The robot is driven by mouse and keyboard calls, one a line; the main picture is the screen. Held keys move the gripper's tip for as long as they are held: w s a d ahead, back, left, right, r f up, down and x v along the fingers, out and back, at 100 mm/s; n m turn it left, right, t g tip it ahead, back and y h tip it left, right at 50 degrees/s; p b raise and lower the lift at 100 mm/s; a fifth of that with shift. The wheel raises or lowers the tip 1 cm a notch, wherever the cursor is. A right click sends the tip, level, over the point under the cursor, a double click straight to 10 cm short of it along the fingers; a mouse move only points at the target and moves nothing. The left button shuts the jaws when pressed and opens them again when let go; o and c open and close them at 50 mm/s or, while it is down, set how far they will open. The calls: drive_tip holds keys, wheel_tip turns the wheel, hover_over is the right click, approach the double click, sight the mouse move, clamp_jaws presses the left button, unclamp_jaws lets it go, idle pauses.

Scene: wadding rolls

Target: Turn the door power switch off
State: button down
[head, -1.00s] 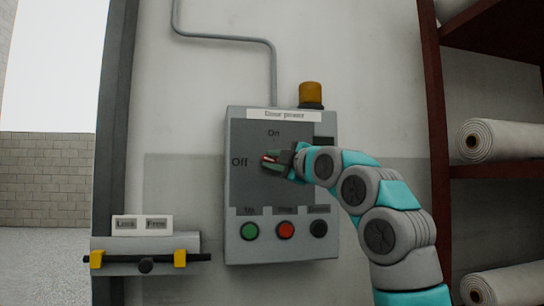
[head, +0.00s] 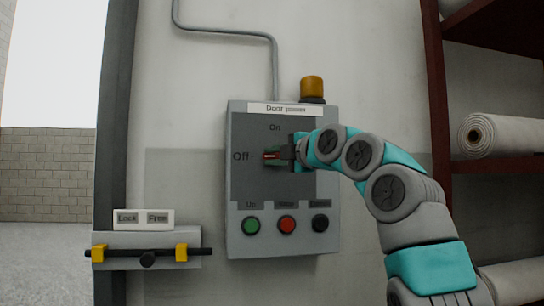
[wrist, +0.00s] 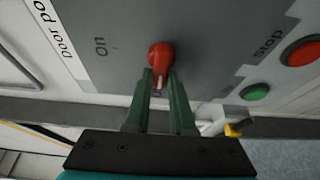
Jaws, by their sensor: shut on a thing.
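The door power switch is a red knob (head: 267,156) on the dark face of a grey panel box (head: 234,190) on the wall. "On" is printed above it and "Off" to its left. My gripper (head: 278,157) reaches in from the right and is shut on the knob. In the wrist view, the red knob (wrist: 160,53) sits between the two green fingertips (wrist: 161,75). A white mark on the knob points toward the lettering partly hidden between the fingers, away from "On". In the head view, the fingers cover part of the knob.
Green (head: 251,226), red (head: 286,224) and black (head: 320,223) buttons sit below the switch. An amber lamp (head: 312,88) tops the box. A lock bar (head: 147,258) is at lower left. A shelf with white rolls (head: 505,136) stands right.

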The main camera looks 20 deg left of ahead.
drive_tip(key=shift+w+d+f, duration=0.1)
drive_tip(key=shift+w+d, duration=0.45)
drive_tip(key=shift+w, duration=0.05)
drive_tip(key=c, duration=1.1)
unclamp_jaws()
drive_tip(key=o, duration=0.3)
drive_tip(key=shift+w+d, duration=0.2)
drive_tip(key=shift+w, duration=0.05)
drive_tip(key=shift+o, duration=0.2)
drive_tip(key=shift+s+a, duration=0.3)
drive_tip(key=shift+s+d, duration=0.1)
drive_tip(key=shift+s, duration=0.15)
drive_tip(key=b+v, duration=0.2)
drive_tip(key=v, duration=0.5)
drive_tip(key=shift+d, duration=0.25)
